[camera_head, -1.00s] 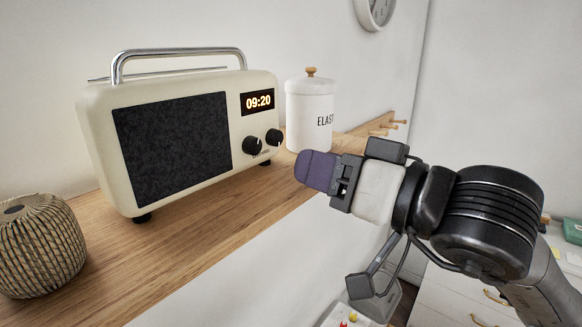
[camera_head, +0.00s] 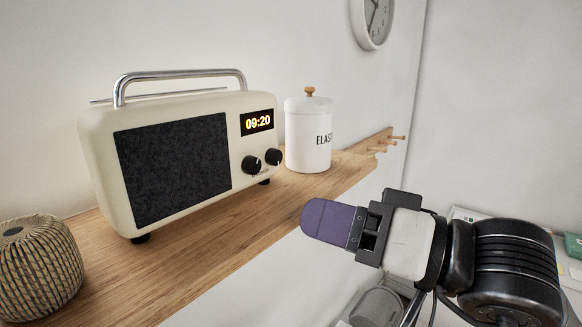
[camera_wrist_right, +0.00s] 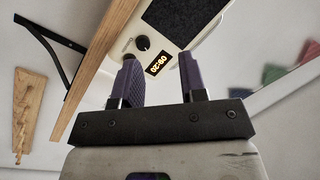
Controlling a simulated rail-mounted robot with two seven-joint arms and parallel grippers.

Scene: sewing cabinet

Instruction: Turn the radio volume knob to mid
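The cream radio (camera_head: 95,150) stands upright on the wooden shelf, its clock showing 09:20. Two black knobs sit below the display: a left knob (camera_head: 251,164) and a right knob (camera_head: 273,157). I cannot tell from here which is the volume knob; a pale pointer line is faintly visible on each. My right gripper (camera_head: 308,217) is below and right of the knobs, in front of the shelf edge, touching nothing. In the right wrist view its purple fingers (camera_wrist_right: 160,72) are apart and empty, with a knob (camera_wrist_right: 142,43) beyond them. My left gripper is not in view.
A white lidded canister (camera_head: 308,140) stands right of the radio. A ribbed woven pot (camera_head: 38,265) is at the shelf's left front. The wooden shelf (camera_head: 215,232) is bare in front of the radio. Wooden pegs (camera_head: 390,141) are at its far end, and a wall clock (camera_head: 372,22) hangs above.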

